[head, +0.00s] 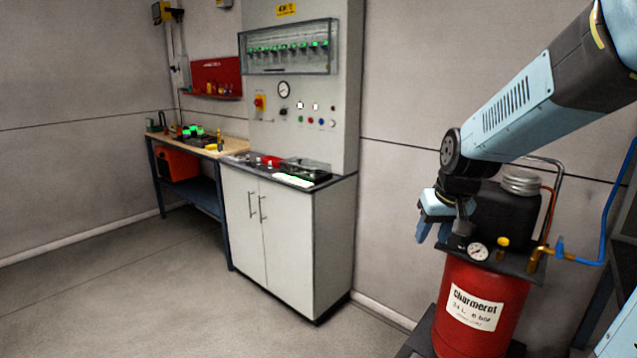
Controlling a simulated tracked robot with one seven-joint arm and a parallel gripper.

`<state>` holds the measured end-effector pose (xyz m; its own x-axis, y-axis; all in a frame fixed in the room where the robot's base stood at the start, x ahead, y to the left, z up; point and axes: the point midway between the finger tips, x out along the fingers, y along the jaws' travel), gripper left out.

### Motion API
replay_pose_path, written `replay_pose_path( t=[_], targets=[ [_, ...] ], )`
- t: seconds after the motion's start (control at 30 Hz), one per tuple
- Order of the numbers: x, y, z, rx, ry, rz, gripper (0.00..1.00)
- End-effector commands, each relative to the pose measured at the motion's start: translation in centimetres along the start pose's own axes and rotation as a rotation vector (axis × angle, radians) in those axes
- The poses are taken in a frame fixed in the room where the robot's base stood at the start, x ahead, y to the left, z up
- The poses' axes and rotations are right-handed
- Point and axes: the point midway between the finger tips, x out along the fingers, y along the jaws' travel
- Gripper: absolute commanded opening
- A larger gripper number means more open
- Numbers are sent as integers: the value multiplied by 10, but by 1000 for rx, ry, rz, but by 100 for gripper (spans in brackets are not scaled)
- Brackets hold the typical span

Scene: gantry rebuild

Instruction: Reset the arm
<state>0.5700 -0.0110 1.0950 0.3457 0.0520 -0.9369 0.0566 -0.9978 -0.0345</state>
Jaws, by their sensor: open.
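My arm, light blue and black, reaches in from the upper right in the head view. My gripper (432,226) hangs at its lower end, in front of the left side of the red compressor (484,308). It is open, and I see nothing between its fingers. The compressor has a white label, a round gauge (477,251) and a black motor housing on top. The gripper is close to the gauge in the picture; I cannot tell whether it touches the compressor.
A white cabinet (290,230) with a dark top and a control panel (300,105) stands at centre. Left of it is a workbench (228,149) with a blue frame and an orange box (178,164) below. A blue hose (610,200) runs at right. The floor at left is clear.

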Motion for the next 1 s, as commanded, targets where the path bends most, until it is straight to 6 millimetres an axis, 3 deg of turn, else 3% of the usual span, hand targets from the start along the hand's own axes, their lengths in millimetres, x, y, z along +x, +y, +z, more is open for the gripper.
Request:
replay_pose_path(
  t=[0.2,0.5,0.8,1.0],
  targets=[
    [-50,-8,33,8,43,-2,43],
    [-102,-17,86,22,94,17,43],
    [-132,-23,130,33,132,48,43],
    [-136,-24,140,38,137,56,43]
  ],
)
